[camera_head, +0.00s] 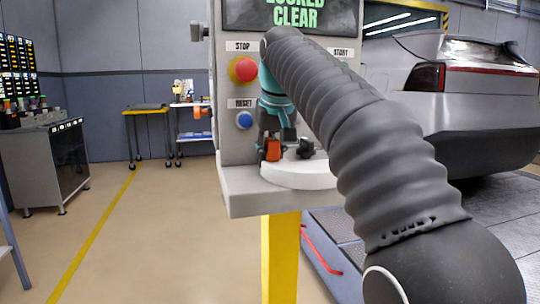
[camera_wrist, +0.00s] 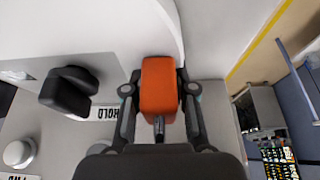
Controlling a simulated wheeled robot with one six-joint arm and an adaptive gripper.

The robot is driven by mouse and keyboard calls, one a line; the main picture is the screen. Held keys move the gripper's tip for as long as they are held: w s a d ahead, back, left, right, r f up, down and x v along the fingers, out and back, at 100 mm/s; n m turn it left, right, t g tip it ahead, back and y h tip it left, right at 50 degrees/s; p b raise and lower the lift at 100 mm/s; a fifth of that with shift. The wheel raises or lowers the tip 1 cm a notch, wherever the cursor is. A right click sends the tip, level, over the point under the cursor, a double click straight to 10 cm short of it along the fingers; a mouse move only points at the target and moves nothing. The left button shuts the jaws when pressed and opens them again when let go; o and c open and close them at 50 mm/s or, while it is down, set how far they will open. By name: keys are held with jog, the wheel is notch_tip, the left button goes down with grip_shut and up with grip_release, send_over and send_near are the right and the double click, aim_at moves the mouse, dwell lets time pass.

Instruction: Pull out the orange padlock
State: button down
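The orange padlock (camera_head: 272,150) is low on the front of the grey control panel, just above the white round ledge. In the wrist view the orange padlock (camera_wrist: 158,88) sits between the two fingers, with a metal part showing at its near end. My gripper (camera_wrist: 158,80) has a dark finger along each side of the padlock, and both appear to touch it. In the head view my gripper (camera_head: 274,138) reaches down to the padlock from above, partly hidden by my arm. What the padlock is fastened to is hidden.
A black knob (camera_wrist: 68,92) by a HOLD label is close beside my gripper; it also shows in the head view (camera_head: 305,149). A red STOP button (camera_head: 243,70) and a blue RESET button (camera_head: 244,120) are on the panel. A silver car (camera_head: 450,100) stands right.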

aim_at(271, 137)
jog(key=c, duration=1.7)
grip_release()
grip_shut()
jog(key=shift+r+p, duration=0.35)
jog(key=shift+p, duration=0.15)
jog(key=shift+r+p, duration=1.4)
jog(key=shift+p, duration=0.05)
jog(key=shift+r, duration=1.25)
